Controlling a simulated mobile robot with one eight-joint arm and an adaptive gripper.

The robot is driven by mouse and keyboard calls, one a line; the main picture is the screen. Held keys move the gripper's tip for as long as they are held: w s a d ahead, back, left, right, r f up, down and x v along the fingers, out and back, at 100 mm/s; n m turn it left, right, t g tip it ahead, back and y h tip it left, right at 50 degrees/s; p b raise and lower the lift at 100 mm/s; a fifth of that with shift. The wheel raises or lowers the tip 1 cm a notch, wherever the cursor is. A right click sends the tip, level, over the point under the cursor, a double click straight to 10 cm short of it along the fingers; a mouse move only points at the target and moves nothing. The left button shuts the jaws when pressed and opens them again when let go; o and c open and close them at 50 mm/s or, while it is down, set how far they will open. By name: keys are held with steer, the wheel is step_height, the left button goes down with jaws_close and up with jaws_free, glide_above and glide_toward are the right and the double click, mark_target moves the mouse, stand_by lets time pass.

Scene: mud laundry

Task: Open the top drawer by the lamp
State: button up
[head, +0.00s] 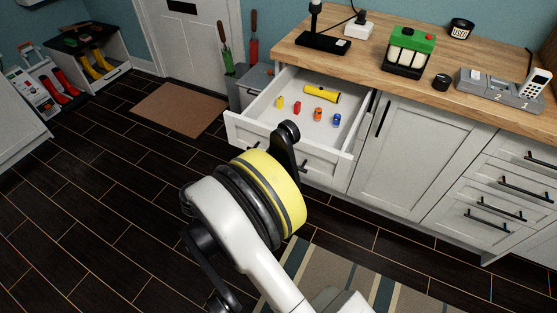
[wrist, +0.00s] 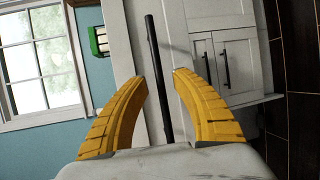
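The white top drawer (head: 341,156) by the lamp stands pulled out from the counter in the head view, its inside showing. The black lamp (head: 322,40) stands on the counter above it. A yellow flashlight (head: 322,94) and several small coloured items lie in the drawer. In the wrist view, the yellow fingers of my gripper (wrist: 160,76) are apart, with a dark bar handle (wrist: 152,40) running between them. A gap shows beside the bar, and I cannot tell whether either finger touches it. In the head view my arm hides the gripper and part of the drawer front.
A closed cabinet door (head: 400,150) is right of the drawer. A striped rug (head: 340,270) lies below. Dark floor (head: 90,200) is clear at left.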

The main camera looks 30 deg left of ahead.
steer(key=v, duration=1)
steer(key=shift+r, duration=0.1)
